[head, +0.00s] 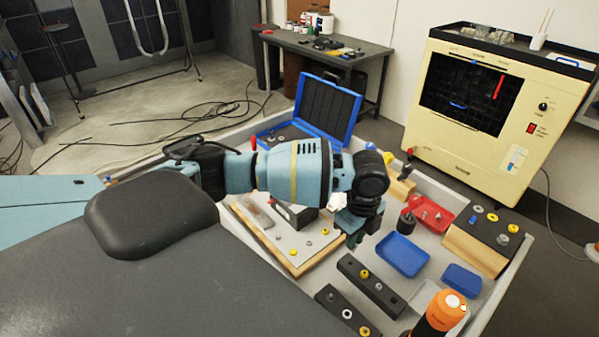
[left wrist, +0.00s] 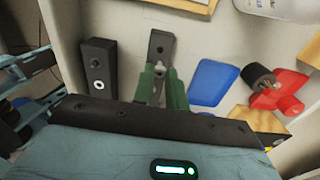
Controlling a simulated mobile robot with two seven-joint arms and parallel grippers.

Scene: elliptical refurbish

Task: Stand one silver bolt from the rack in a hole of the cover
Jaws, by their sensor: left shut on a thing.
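My left gripper (head: 354,238) points down over the tray in the head view, right of the pale cover plate (head: 275,232). The rack (left wrist: 159,48) also shows beyond the fingers in the left wrist view. The cover carries several yellow and silver pieces and a dark box (head: 291,215). My right gripper is out of view.
A second black block (head: 328,295) lies at the front. Blue trays (head: 403,256) (head: 461,280) and a red tray (head: 436,215) lie to the right. An orange and black object (head: 440,313) stands at the front right. A blue open case (head: 325,107) is at the back.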

